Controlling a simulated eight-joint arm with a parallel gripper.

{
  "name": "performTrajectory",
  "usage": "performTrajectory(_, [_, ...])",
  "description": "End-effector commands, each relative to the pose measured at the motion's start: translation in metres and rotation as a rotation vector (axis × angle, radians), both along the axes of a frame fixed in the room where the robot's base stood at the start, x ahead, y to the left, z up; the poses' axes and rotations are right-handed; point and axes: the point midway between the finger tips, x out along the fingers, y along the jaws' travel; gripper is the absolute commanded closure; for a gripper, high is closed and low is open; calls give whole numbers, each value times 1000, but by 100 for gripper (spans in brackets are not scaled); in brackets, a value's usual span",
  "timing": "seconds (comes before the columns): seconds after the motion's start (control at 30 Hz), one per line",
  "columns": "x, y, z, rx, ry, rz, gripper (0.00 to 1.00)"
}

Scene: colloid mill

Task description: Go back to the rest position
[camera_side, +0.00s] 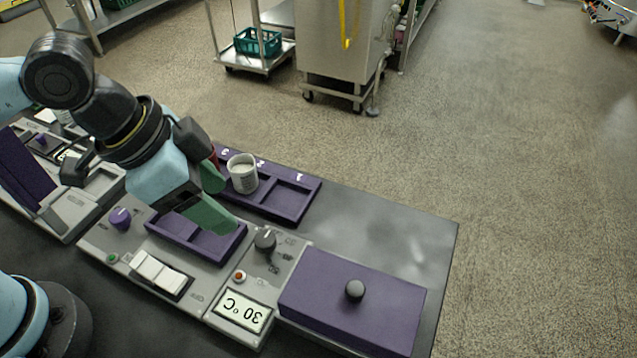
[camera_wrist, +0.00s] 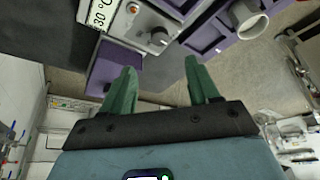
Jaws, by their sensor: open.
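My gripper (camera_side: 211,196) has green fingers and hangs above the purple tray part of the grey machine (camera_side: 213,266). In the wrist view my gripper (camera_wrist: 162,85) has its two green fingers spread apart with nothing between them. The machine has a dark knob (camera_side: 265,240), a purple knob (camera_side: 120,217), a white rocker switch (camera_side: 160,273) and a display (camera_side: 241,311) reading 30 °C. A white beaker (camera_side: 243,174) stands in the purple numbered rack (camera_side: 291,200) behind my gripper, apart from it as far as I can tell.
A purple lidded box (camera_side: 352,301) with a dark round knob sits at the right of the machine. Another device (camera_side: 77,205) stands at the left. The dark table (camera_side: 400,235) is bare at the back right. A cart with a green crate (camera_side: 258,42) stands beyond.

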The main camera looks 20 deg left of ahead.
Motion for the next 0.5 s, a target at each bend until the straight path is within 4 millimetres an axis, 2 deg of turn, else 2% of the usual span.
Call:
performTrajectory(0.2, [-3,2,8,0,0,0,40])
performTrajectory(0.5, [-3,3,8,0,0,1,40])
